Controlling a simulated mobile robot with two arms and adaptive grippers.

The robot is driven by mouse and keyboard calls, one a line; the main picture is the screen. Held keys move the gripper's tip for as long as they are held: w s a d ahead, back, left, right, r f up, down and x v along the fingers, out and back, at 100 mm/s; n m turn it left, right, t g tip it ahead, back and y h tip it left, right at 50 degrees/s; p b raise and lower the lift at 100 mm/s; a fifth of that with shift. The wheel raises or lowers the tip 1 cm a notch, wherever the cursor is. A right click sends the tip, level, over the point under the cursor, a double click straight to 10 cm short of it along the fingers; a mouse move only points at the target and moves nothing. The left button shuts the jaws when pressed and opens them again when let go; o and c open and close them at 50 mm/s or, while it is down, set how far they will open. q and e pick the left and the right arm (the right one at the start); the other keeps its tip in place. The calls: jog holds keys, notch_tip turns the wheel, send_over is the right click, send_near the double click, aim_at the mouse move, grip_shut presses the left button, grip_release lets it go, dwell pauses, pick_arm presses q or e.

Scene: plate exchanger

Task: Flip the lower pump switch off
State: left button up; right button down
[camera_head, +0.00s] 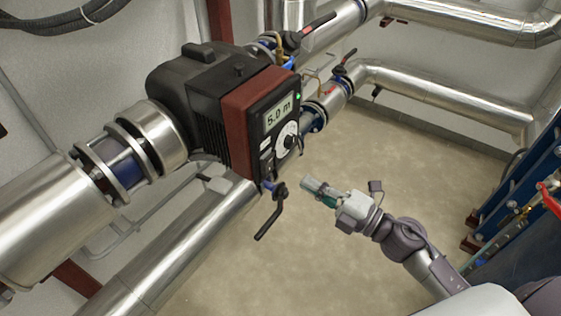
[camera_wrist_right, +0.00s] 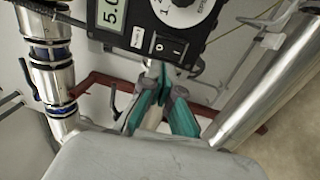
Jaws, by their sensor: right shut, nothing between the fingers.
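The pump's control box (camera_head: 242,118) has a red-brown band and a dark front with a "5.0 m" display and a white dial. The box also shows at the top of the right wrist view (camera_wrist_right: 115,28). A black rocker switch (camera_wrist_right: 169,47) with light marks sits low on that front, below the dial. Its on or off position is too small to tell. My right gripper (camera_head: 308,186) is shut and empty, to the right of the box's lower part and apart from it in the head view. In the wrist view its teal fingers (camera_wrist_right: 160,78) point toward the switch. My left gripper is out of view.
A black-handled valve (camera_head: 272,197) sticks out just below the box, left of my right gripper. Silver pipes (camera_head: 165,255) run below and behind the pump. Blue equipment with a red lever (camera_head: 549,199) stands at the right. The floor between is clear.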

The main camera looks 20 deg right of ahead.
aim_at(271, 161)
jog(key=p+x, duration=0.1)
jog(key=x, duration=0.5)
jog(key=shift+w+a+r+p, duration=0.2)
jog(key=shift+w+p, duration=0.1)
jog(key=shift+p, duration=0.1)
jog(key=shift+x, duration=0.85)
jog(key=shift+f, duration=0.2)
jog(key=r+p, duration=0.1)
jog(key=p, duration=0.1)
jog(key=shift+w+p, duration=0.1)
jog(key=shift+p, duration=0.25)
jog(key=shift+f+b, duration=0.4)
jog(key=shift+b, duration=0.05)
